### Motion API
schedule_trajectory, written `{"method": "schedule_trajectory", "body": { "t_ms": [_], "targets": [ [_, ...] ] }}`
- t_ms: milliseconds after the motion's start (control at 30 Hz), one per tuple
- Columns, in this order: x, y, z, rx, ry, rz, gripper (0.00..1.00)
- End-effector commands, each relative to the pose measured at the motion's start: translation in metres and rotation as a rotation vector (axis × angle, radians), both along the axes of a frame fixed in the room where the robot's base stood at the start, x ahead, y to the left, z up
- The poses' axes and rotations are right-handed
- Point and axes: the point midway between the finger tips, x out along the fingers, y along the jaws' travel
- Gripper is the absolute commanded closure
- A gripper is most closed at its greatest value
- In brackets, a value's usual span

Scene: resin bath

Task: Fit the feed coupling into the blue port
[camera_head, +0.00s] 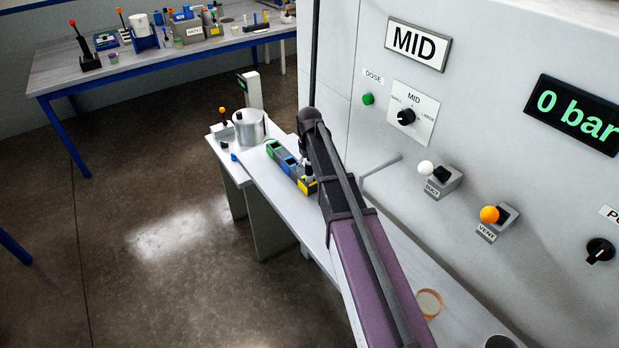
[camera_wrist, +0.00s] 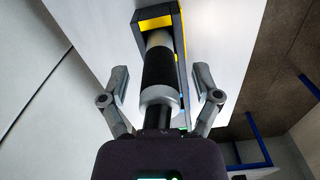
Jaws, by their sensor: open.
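The feed coupling appears to be the cylinder with a black grip band (camera_wrist: 159,68) and pale ends in the wrist view. It stands at a yellow-and-dark holder (camera_wrist: 154,22). My gripper (camera_wrist: 160,78) is open, with one finger on each side of the coupling and visible gaps between. In the head view a dark-and-white upright piece (camera_head: 308,171), probably the coupling, stands by the yellow block (camera_head: 308,187). The blue port block (camera_head: 285,160) sits between the green block (camera_head: 272,148) and the yellow one. My gripper is hidden behind my arm in the head view.
A metal pot (camera_head: 249,128) stands at the bench's far end. The grey panel (camera_head: 455,115) with a white-knobbed lever (camera_head: 425,167) and an orange-knobbed one (camera_head: 489,214) rises at right. Its display (camera_head: 575,115) reads 0 bar. An amber ring (camera_head: 429,303) lies on the near bench.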

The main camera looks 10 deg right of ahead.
Motion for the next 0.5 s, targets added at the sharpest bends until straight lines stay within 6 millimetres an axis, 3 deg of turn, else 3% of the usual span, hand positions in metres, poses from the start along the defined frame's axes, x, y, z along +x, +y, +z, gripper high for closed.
{"method": "schedule_trajectory", "body": {
  "t_ms": [433,467,500],
  "targets": [
    [0.0,-0.0005,0.0004,0.0,0.0,-0.001,0.19],
    [0.0,-0.0005,0.0004,0.0,0.0,-0.001,0.22],
    [0.0,-0.0006,0.0004,0.0,0.0,-0.001,0.34]
  ]
}}
